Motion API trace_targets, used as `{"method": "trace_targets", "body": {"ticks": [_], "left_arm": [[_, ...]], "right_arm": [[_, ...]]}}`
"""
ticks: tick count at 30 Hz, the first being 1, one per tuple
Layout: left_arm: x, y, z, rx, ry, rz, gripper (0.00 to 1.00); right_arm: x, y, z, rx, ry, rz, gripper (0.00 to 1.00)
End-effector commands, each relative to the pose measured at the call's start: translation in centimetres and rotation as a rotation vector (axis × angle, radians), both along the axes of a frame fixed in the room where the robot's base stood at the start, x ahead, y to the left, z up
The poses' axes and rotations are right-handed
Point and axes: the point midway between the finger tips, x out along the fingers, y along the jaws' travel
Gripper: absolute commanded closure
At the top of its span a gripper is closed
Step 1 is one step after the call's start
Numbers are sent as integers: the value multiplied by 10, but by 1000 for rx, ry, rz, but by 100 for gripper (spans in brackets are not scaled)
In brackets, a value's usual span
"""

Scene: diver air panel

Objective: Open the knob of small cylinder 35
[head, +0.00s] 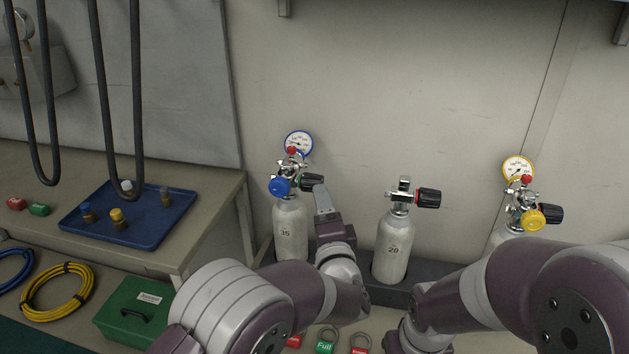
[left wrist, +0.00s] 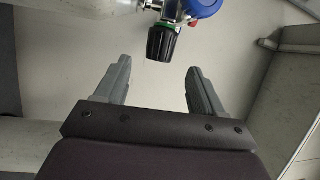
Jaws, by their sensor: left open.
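Small cylinder 35 (head: 290,228) is a white bottle standing upright in a dark rack against the wall. Its valve has a dark knob with a green ring (head: 310,181) on the right side, beside a blue regulator cap (head: 279,186). My left gripper (head: 322,198) is close to the right of the cylinder, just below the knob. In the left wrist view the gripper (left wrist: 158,68) is open and empty, and the black knob (left wrist: 161,43) is ahead, roughly in line with the gap between the fingers. My right arm shows, but its gripper is out of view.
Cylinder 20 (head: 394,245) stands just right of my left gripper, with a red-ringed knob (head: 428,198). A third cylinder with a yellow gauge (head: 517,169) is partly hidden by my right arm. A blue tray (head: 128,218) and green box (head: 138,312) are at left.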

Motion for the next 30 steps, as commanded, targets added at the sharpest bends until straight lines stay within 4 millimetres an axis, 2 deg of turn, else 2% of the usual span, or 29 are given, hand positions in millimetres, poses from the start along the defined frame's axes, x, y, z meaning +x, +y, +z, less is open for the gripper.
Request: {"method": "trace_targets", "body": {"ticks": [3, 9, 13, 20, 22, 25, 26, 30], "left_arm": [[32, 4, 2, -1, -3, 4, 31], [68, 6, 7, -2, -1, 1, 31], [77, 7, 9, -2, -2, 0, 31], [78, 7, 10, -2, -2, 0, 31], [78, 7, 10, -2, -2, 0, 48], [78, 7, 10, -2, -2, 0, 80], [78, 7, 10, -2, -2, 0, 83], [78, 7, 9, -3, -4, 0, 83]], "right_arm": [[0, 0, -5, 0, 0, 0, 57], [0, 0, -8, 0, 0, 0, 57], [0, 0, -8, 0, 0, 0, 57], [0, 0, -8, 0, 0, 0, 57], [0, 0, -8, 0, 0, 0, 57], [0, 0, -8, 0, 0, 0, 57], [0, 0, -8, 0, 0, 0, 57], [0, 0, -9, 0, 0, 0, 57]]}}
